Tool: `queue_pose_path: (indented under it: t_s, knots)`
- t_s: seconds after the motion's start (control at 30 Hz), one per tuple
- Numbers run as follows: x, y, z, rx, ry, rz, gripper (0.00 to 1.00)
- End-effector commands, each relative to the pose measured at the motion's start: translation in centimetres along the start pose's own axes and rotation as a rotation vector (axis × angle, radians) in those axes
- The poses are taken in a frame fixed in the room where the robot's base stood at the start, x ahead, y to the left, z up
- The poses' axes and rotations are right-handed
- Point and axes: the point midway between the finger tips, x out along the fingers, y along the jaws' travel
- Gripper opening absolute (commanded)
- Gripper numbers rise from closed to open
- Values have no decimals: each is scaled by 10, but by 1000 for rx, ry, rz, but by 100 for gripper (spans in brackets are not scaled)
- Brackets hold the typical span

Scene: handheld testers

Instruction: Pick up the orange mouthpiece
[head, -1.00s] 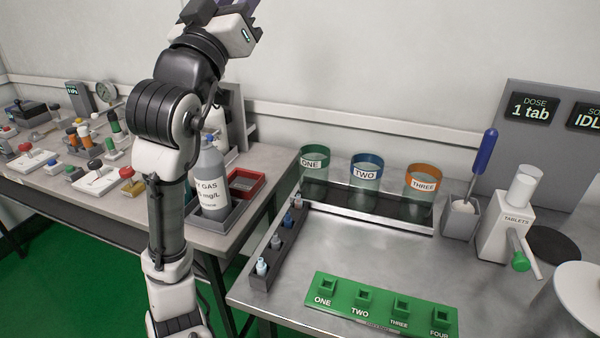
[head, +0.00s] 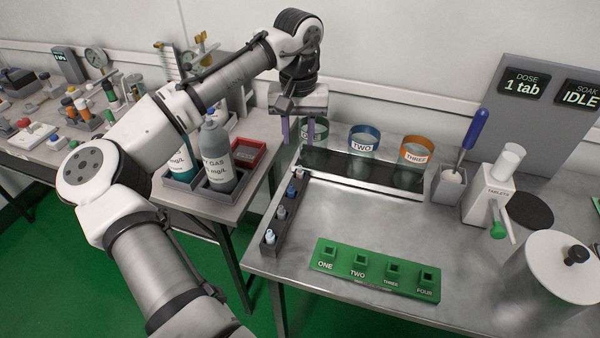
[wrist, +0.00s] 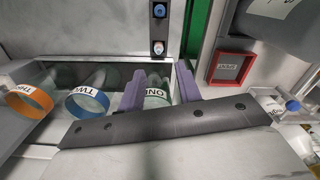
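I cannot pick out an orange mouthpiece for certain in either view. Small orange-banded cylinders (head: 96,124) stand among the testers on the left bench, too small to identify. My gripper (head: 298,138) hangs with its purple fingers pointing down over the back left of the steel bench, far to the right of those cylinders. In the wrist view my gripper (wrist: 159,70) is open and empty, its fingers apart. The green-banded beaker ONE (wrist: 156,97) shows between them, apparently below. My arm hides part of the left bench.
Beakers TWO (head: 364,143) and THREE (head: 415,150) stand in a tray at the back. A dark rack (head: 285,214) holds small bottles. A green four-socket block (head: 375,270) lies in front. The steel bench's middle is clear.

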Motion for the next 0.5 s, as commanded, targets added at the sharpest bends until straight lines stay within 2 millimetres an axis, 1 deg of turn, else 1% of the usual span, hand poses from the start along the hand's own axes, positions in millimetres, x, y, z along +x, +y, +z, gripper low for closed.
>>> queue_pose_path:
  t_s: [0.03, 0.1, 0.2, 0.37, 0.5]
  knots:
    - [10, 0, 1, 1, -1, 0, 34]
    - [21, 0, 0, 1, 1, 0, 34]
    - [31, 0, 0, 2, 2, 0, 34]
    - [40, 1, 0, 3, 3, 0, 34]
    - [59, 2, -2, 2, 2, -2, 34]
